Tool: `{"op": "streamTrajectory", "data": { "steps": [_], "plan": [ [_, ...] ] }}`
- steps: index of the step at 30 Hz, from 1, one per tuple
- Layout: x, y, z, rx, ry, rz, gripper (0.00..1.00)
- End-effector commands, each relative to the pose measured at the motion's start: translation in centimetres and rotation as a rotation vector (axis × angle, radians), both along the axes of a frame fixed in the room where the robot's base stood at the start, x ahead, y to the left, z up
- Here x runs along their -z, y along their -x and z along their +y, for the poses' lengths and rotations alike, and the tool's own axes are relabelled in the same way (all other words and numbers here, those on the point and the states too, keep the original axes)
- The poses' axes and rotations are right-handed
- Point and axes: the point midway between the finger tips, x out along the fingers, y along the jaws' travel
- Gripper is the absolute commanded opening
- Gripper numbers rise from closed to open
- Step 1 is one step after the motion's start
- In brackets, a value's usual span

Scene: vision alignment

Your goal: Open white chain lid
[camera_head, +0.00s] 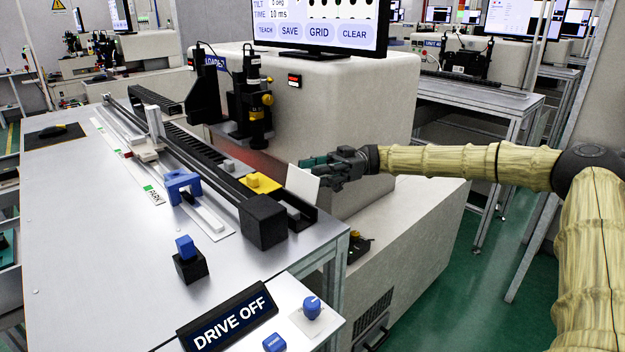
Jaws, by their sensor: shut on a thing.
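The white chain lid (302,187) is a thin white panel standing tilted up at the near right end of the long black cable-chain track (215,158). My gripper (322,171) reaches in from the right and is shut on the lid's right edge. My gripper's body partly hides that edge, and the fingertips are small in this view. Behind the lid's left side, a yellow block (260,183) sits on the track.
A black end block (263,222) and a blue bracket (183,187) stand on the grey table (90,240). A "DRIVE OFF" sign (228,317) and a blue knob (312,307) are in front. A large white machine housing (340,110) stands behind my gripper.

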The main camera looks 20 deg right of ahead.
Motion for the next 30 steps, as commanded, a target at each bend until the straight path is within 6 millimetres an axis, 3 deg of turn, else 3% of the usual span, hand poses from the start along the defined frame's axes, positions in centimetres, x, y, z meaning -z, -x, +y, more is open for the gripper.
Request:
{"op": "streamTrajectory", "data": {
  "steps": [14,15,18,30],
  "plan": [
    [-0.24,-0.08,-0.10,0.001,-0.009,0.000,0.04],
    [-0.24,-0.08,-0.10,0.001,-0.009,0.000,0.32],
    [-0.20,-0.07,-0.07,0.001,-0.009,0.001,0.50],
    [0.02,-0.19,-0.34,0.001,-0.007,0.003,0.50]
  ]
}}
